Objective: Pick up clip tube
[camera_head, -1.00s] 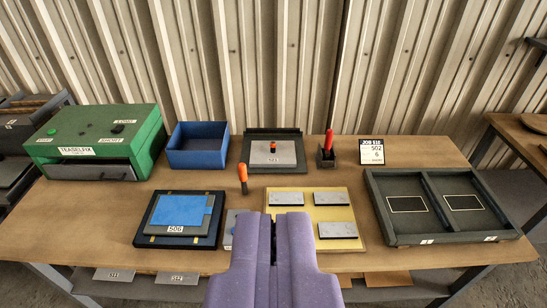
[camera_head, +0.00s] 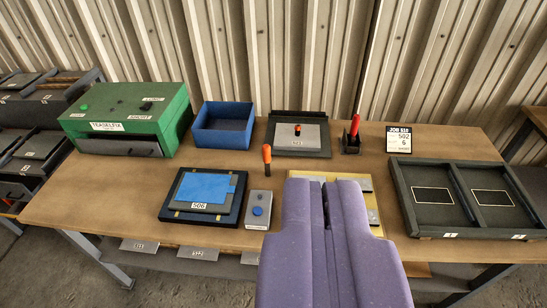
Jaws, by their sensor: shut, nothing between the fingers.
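No part is labelled as the clip tube, and I cannot tell for sure which thing it is. A small upright piece with an orange top (camera_head: 267,154) stands at mid table, behind a grey box with a blue button (camera_head: 259,209). A red-handled piece (camera_head: 354,127) stands in a small dark holder (camera_head: 350,144) at the back. My purple gripper (camera_head: 327,182) is shut and empty at lower centre, right of the orange-topped piece. It hides much of the yellow board (camera_head: 374,214) and its grey plates.
Behind are a green TEASELFIX machine (camera_head: 128,122), an open blue bin (camera_head: 222,127), a dark tray with a grey plate (camera_head: 298,140) and a job card (camera_head: 399,139). In front are a 506 panel (camera_head: 204,194) and a two-bay dark tray (camera_head: 462,197). The table's left front is bare.

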